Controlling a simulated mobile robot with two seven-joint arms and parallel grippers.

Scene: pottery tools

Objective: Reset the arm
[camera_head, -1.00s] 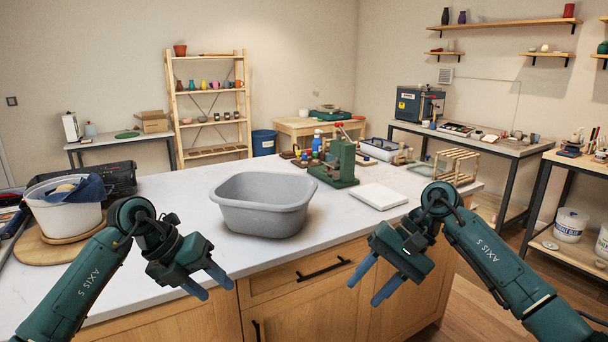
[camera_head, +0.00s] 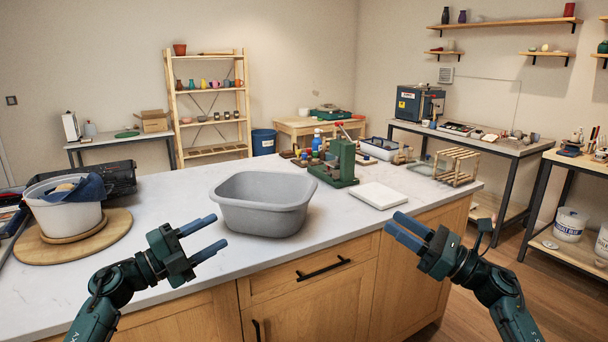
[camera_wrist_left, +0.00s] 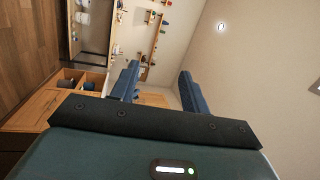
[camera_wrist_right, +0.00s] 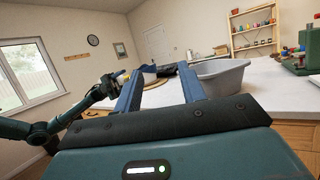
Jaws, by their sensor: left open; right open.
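My left gripper (camera_head: 206,238) is open and empty at the front left of the white counter, its blue fingers aimed right. Its fingers also show apart in the left wrist view (camera_wrist_left: 158,88), with nothing between them. My right gripper (camera_head: 404,229) is open and empty in front of the counter's front edge at the right, its fingers aimed left. Its fingers show apart in the right wrist view (camera_wrist_right: 160,88). A grey basin (camera_head: 262,218) sits on the counter between the two grippers and further back, apart from both.
On the counter (camera_head: 180,200), a white bucket (camera_head: 68,217) stands on a round wooden board at the left. A green press (camera_head: 340,165) and a white slab (camera_head: 378,196) are at the right. A wooden rack (camera_head: 456,167) stands at the far right corner. The counter's front middle is clear.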

